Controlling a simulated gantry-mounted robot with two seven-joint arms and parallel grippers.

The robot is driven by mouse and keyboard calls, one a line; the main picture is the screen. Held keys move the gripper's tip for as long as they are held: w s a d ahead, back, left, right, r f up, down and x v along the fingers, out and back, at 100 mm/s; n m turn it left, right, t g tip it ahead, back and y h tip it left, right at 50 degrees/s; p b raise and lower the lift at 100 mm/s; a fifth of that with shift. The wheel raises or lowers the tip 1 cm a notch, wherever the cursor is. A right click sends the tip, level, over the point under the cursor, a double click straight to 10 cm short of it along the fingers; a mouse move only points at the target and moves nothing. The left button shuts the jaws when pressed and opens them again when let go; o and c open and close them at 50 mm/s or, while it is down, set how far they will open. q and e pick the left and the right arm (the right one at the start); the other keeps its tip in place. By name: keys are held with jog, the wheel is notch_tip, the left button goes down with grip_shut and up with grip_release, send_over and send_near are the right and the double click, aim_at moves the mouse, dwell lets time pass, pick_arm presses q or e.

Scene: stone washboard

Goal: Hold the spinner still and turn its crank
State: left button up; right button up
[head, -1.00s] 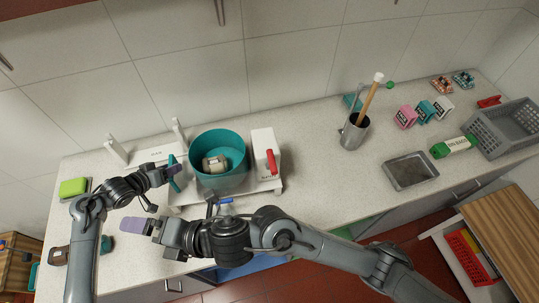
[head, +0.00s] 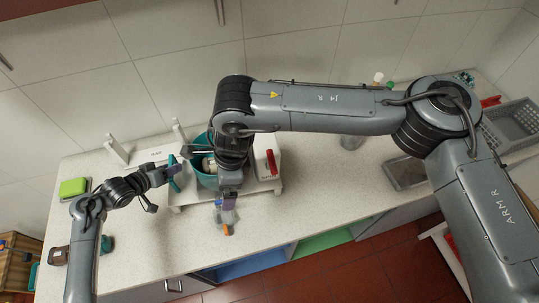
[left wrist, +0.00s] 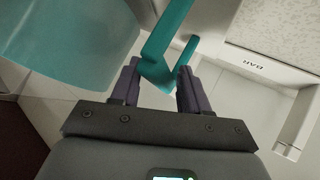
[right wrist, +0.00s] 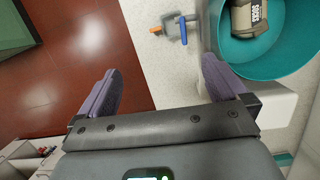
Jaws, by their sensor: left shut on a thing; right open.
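A teal bowl (head: 207,182) sits in a white frame on the counter; it also shows in the right wrist view (right wrist: 268,60). A labelled canister (right wrist: 248,17) lies inside it. My left gripper (head: 175,170) is shut on a teal handle (left wrist: 160,60) at the bowl's left; the handle runs between its fingers in the left wrist view. A red handle (head: 271,163) stands on the white block right of the bowl. My right gripper (right wrist: 160,88) is open and empty near the counter's front edge, in front of the bowl. My right arm hides part of the bowl.
A small grey piece (right wrist: 174,37) with an orange tip and blue handle is by the counter edge, beyond the right fingertips. A lime-green block (head: 73,187) lies at far left. A grey tray (head: 405,174) and basket (head: 515,128) are at right. Middle counter is clear.

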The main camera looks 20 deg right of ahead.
aim_at(270, 160)
jog(key=w+d+r+h, duration=0.3)
jog(key=w+d+r, duration=0.2)
jog(key=d+r, duration=0.65)
jog(key=f, duration=0.4)
jog(key=d+f, duration=0.1)
jog(key=f, duration=0.7)
jog(key=shift+d+f, duration=0.15)
jog(key=shift+f, duration=0.1)
jog(key=shift+c, duration=0.3)
